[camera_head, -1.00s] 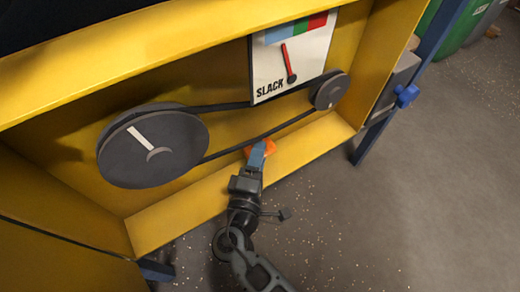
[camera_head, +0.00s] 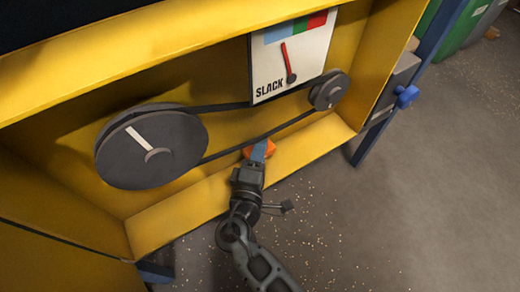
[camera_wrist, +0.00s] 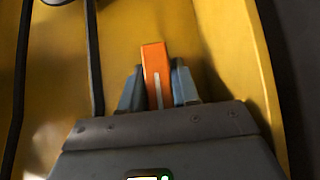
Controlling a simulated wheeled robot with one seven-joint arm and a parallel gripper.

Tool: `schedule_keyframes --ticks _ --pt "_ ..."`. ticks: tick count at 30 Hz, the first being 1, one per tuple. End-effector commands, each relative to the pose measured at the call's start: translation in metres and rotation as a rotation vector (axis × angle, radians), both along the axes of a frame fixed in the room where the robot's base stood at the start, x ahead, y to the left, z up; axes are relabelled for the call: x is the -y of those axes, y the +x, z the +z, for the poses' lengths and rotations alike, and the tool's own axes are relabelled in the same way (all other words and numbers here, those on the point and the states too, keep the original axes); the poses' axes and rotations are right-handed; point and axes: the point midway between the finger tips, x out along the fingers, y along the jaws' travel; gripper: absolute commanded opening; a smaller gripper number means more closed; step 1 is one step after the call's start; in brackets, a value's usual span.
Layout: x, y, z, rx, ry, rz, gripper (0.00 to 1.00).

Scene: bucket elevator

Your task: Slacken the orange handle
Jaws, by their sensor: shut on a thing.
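The orange handle (camera_wrist: 155,68) stands between the two blue-grey fingers of my gripper (camera_wrist: 158,88) in the wrist view, with a pale line along its face. In the head view the orange handle (camera_head: 246,152) shows only in part behind my gripper (camera_head: 260,150), near the lower wall of the yellow box. My gripper is shut on the handle. The gauge (camera_head: 297,55) has a red needle that points up, slightly left, below the blue and green bands, with "SLACK" printed at its lower left.
A black belt (camera_head: 250,145) runs between a large grey pulley (camera_head: 180,140) at left and a small pulley (camera_head: 328,92) at right, just above my gripper. The yellow box (camera_head: 180,212) walls surround them. A blue knob (camera_head: 406,96) sits outside at right. Open floor lies at right.

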Motion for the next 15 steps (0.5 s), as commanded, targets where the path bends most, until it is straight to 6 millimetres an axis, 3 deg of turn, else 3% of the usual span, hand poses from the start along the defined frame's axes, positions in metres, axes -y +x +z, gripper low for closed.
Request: schedule_keyframes --ticks 15 --pt "0.0004 -0.0001 0.0028 -0.068 0.099 0.0 0.0"
